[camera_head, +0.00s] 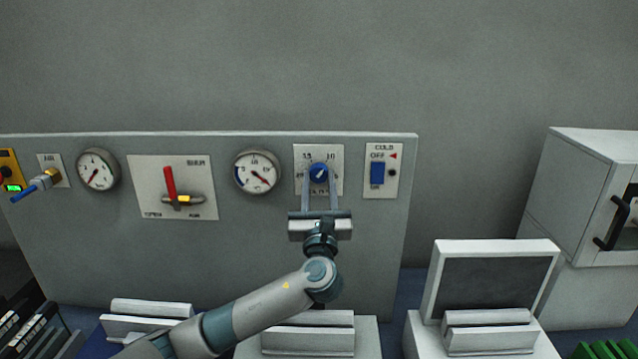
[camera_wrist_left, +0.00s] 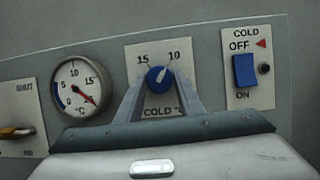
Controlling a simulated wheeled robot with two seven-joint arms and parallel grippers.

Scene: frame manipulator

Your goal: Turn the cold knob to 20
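The blue cold knob (camera_head: 319,174) sits on a white plate on the grey panel. In the left wrist view the cold knob (camera_wrist_left: 159,80) has a white pointer tilted up and right, towards the 10 mark; 15 is at upper left. The lower scale is hidden behind my gripper. My left gripper (camera_head: 320,180) reaches up from below, one finger on each side of the knob. The fingertips (camera_wrist_left: 160,84) are very close to its sides; I cannot tell whether they touch it. My right gripper is not in view.
The temperature gauge (camera_head: 257,172) is left of the knob, its red needle pointing lower right. The blue cold switch (camera_head: 377,173) on an OFF/ON plate is close on the right. A red lever (camera_head: 170,183) is farther left. A white cabinet (camera_head: 580,190) stands at right.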

